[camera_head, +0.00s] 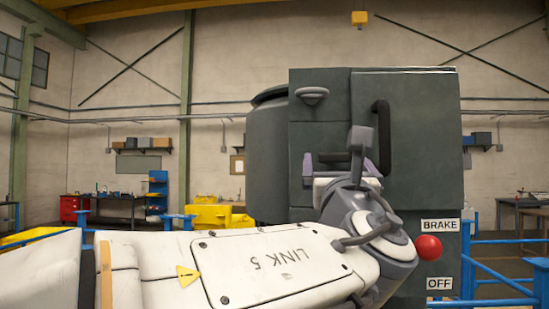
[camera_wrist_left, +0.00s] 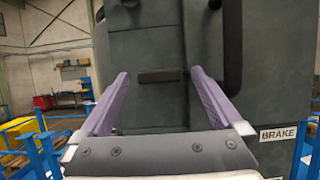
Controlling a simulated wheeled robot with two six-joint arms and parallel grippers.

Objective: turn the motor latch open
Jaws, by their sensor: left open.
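A short dark horizontal bar (camera_wrist_left: 160,75), which looks like the motor latch, sits on the front of the big grey-green machine housing (camera_head: 420,140). It also shows in the head view (camera_head: 335,157), partly hidden by my wrist. My left gripper (camera_head: 338,166) is open in front of the housing, its lilac fingers apart. In the left wrist view the fingers (camera_wrist_left: 160,78) stand left and right of the bar, with nothing held. I cannot tell how far the fingertips are from the housing. My right gripper is not in view.
A black vertical handle (camera_head: 381,138) stands out from the housing right of the gripper. A grey knob (camera_head: 312,93) is above it. A red ball (camera_head: 428,247) sits between the BRAKE (camera_head: 440,225) and OFF (camera_head: 439,283) signs. Blue rails (camera_head: 500,275) run at the right.

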